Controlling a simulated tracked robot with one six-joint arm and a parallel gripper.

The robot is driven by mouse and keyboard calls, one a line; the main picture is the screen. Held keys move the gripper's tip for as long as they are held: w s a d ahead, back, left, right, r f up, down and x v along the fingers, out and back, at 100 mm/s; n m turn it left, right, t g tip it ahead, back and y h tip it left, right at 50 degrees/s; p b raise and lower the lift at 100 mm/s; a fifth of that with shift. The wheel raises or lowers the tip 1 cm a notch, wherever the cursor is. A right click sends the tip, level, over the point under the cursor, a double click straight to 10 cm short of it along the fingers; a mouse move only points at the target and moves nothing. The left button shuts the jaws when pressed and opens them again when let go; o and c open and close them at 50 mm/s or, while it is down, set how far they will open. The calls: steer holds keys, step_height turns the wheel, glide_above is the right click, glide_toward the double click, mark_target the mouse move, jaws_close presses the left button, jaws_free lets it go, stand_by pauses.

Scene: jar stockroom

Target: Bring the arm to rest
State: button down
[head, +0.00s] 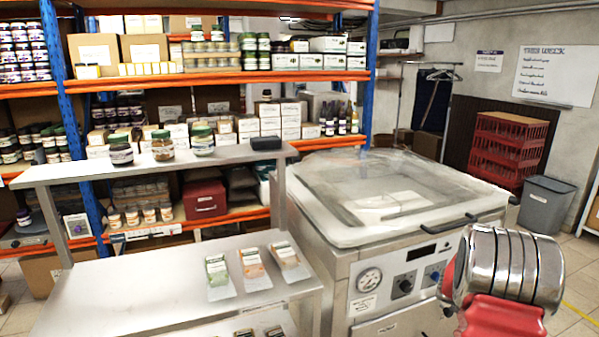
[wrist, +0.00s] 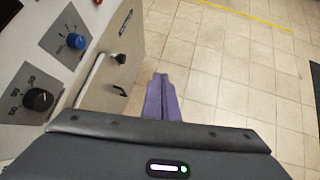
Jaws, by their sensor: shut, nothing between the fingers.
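My gripper (wrist: 162,88) shows in the wrist view as two purple fingers pressed together, with nothing between them. It hangs over the tiled floor, to the right of the front panel of the machine. In the head view my arm shows at the lower right as chrome and red links, in front of the vacuum machine (head: 383,258). The gripper itself is hidden or out of frame in the head view.
The machine's black knob (wrist: 38,99) and blue knob (wrist: 75,41) are left of the fingers. A steel table (head: 130,290) holds several packets. Jars (head: 162,146) stand on its upper shelf. A grey bin (head: 545,205) stands at right. Open floor (wrist: 225,70) lies below the fingers.

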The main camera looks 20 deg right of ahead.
steer(key=s+a+r+m+t+y, duration=0.1)
steer(key=s+a+r+m+y, duration=0.2)
steer(key=a, duration=1.5)
steer(key=s+a+r+m+t+y, duration=0.1)
steer(key=s+a+r+m+y, duration=0.1)
steer(key=s+a+r+m, duration=0.9)
steer(key=s+a+r+m+y, duration=0.3)
steer(key=s+a+r+m, duration=0.4)
steer(key=a, duration=1.8)
steer(key=shift+r+t+y, duration=0.3)
steer(key=shift+r+t, duration=0.1)
steer(key=shift+r, duration=0.05)
steer(key=shift+a, duration=0.1)
